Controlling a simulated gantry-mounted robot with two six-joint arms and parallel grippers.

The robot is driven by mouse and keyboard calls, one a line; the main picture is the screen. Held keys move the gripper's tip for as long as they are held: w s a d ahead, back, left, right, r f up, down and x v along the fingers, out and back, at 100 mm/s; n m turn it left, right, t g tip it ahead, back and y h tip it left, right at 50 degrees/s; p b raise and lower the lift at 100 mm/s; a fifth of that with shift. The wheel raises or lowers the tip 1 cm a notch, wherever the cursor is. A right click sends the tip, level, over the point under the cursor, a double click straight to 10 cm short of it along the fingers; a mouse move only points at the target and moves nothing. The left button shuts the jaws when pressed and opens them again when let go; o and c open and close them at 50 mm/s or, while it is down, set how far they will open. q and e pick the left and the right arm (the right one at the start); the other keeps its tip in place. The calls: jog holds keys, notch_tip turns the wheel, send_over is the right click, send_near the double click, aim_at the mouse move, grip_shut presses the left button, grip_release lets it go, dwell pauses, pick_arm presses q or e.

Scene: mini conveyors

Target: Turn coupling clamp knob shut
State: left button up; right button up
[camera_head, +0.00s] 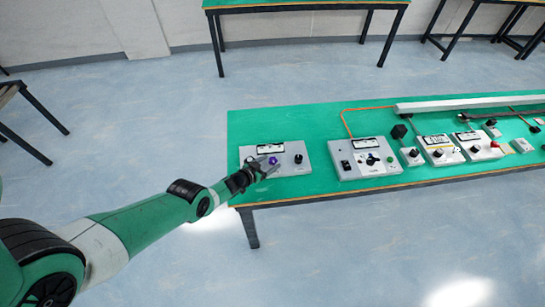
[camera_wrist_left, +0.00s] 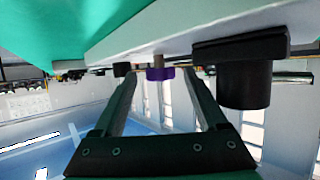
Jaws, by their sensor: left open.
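A small purple knob (camera_head: 273,160) sits on a light grey control box (camera_head: 287,168) at the left end of the green table. It also shows in the left wrist view as a purple collar (camera_wrist_left: 160,73) on a short stem. My left gripper (camera_head: 265,168) reaches the box from the left and is open. In the left wrist view its two fingers (camera_wrist_left: 161,88) point toward the purple knob, one on each side, with gaps visible. A black knob (camera_head: 298,158) stands to the right of the purple one and looms large in the wrist view (camera_wrist_left: 245,82). Labels are too small to read.
A second grey box (camera_head: 350,173) with a dial stands to the right on the table (camera_head: 240,120), then several smaller units, a cable and a long white bar (camera_head: 450,105). The table behind the left box is clear.

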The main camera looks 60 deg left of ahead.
pick_arm(q)
jog(key=p+v, duration=0.4)
jog(key=v, duration=0.1)
jog(key=p+v, duration=0.3)
jog(key=shift+r, duration=0.35)
jog(key=shift+s+d, duration=0.1)
jog(key=shift+s, duration=0.2)
jog(key=shift+f, duration=0.1)
